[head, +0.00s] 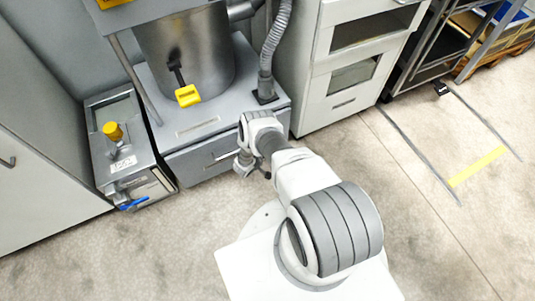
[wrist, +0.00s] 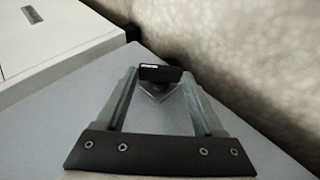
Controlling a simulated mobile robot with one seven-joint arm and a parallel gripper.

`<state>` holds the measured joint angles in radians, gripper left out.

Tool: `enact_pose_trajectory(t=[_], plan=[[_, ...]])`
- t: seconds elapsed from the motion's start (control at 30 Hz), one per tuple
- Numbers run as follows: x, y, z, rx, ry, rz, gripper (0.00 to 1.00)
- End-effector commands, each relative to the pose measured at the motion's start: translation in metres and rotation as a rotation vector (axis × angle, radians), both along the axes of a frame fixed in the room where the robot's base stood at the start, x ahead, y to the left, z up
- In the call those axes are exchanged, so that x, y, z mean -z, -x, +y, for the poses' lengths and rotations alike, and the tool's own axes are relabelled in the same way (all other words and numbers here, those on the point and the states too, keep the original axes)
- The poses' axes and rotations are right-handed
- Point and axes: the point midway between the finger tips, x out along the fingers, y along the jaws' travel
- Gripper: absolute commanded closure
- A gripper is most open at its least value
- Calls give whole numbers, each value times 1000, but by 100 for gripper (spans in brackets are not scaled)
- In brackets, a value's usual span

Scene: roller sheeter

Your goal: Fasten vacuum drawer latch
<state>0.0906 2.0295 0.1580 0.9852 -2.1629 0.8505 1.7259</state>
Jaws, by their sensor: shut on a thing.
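The vacuum drawer (head: 200,158) is a grey front with a handle, low in the machine base beneath a metal drum. It looks closed in the head view. My gripper (head: 244,166) is at the right part of this front, and my wrist hides some of it. In the wrist view, my gripper (wrist: 160,86) has a finger on each side of a small black latch piece (wrist: 160,73) and is shut on it. The piece stands on a pointed metal plate (wrist: 158,93) on a grey panel. I cannot tell whether the latch is fastened.
A grey box unit (head: 124,150) with a yellow knob and a blue lever stands left of the drawer. A white cabinet (head: 345,90) stands to the right, and a ribbed hose (head: 277,40) rises behind my wrist. The floor (head: 130,245) in front is clear.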

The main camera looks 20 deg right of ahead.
Motion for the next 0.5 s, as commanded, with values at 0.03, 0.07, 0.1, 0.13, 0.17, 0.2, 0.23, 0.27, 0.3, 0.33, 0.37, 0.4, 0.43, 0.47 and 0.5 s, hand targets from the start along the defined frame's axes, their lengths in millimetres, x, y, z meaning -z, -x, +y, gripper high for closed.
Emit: enact_pose_trajectory(t=[0.03, 0.07, 0.1, 0.13, 0.17, 0.2, 0.23, 0.27, 0.3, 0.33, 0.37, 0.4, 0.43, 0.47, 0.5], plan=[[0, -1, 1, -6, 13, -3, 86], [0, -1, 1, -5, 19, -3, 86], [0, -1, 1, -5, 27, -2, 86], [0, -1, 1, -4, 32, -3, 86], [1, -1, 1, -4, 37, -2, 86], [1, -1, 1, -3, 42, -3, 86], [1, -1, 1, -2, 46, -3, 86], [1, -1, 1, -2, 48, -3, 86], [1, -1, 1, -1, 52, -3, 86], [1, 0, 0, 0, 54, -3, 86], [1, 0, 0, 0, 55, -2, 86], [1, 0, 1, -1, 57, -3, 86], [1, 0, 1, 0, 58, -2, 86], [1, 0, 1, 1, 59, -3, 86], [1, 0, 0, 1, 60, -3, 86]])
